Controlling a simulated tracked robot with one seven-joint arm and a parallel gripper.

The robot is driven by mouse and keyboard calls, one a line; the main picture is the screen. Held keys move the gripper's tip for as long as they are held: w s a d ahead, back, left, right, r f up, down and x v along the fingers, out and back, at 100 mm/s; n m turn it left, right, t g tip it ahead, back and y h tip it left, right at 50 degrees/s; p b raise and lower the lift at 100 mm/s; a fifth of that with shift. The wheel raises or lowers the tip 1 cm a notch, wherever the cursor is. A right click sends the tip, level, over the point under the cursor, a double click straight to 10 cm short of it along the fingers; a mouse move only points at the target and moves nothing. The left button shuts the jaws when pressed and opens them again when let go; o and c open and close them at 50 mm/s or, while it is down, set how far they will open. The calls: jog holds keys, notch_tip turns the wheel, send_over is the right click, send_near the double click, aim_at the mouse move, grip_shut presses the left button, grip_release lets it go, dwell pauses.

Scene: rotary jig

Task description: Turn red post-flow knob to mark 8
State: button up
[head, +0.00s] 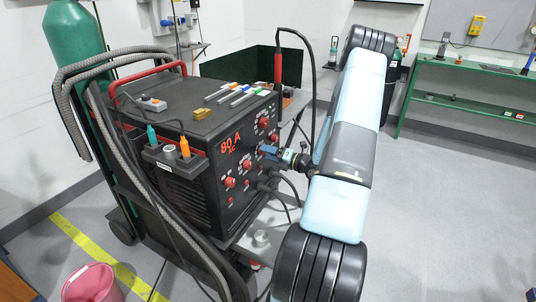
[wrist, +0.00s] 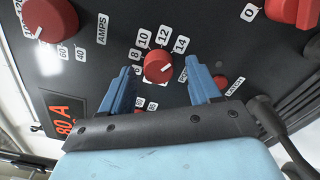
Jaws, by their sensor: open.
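In the wrist view, a red round knob (wrist: 158,67) sits on the black panel. White labels 8, 10, 12 and 14 arc around its upper side, and lower labels are partly hidden. Its white pointer line slants up to the right, roughly towards 14. My gripper (wrist: 160,63) is open, with one blue finger left of the knob and the other right of it. Neither finger visibly touches it. In the head view my gripper (head: 271,152) is close to the welder's front panel, and I cannot tell there which knob is between the fingers.
The black welder (head: 190,145) carries other red knobs, including one by the AMPS label (wrist: 102,29), and an 80 A display (head: 232,143). Cables hang below my gripper. A green gas cylinder (head: 75,45) stands behind, a pink bucket (head: 91,284) at front left. Floor at right is clear.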

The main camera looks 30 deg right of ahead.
jog(key=shift+w+a, duration=0.1)
jog(key=shift+w, duration=0.1)
jog(key=shift+c, duration=0.4)
jog(key=c, duration=1)
jog(key=shift+o, duration=0.2)
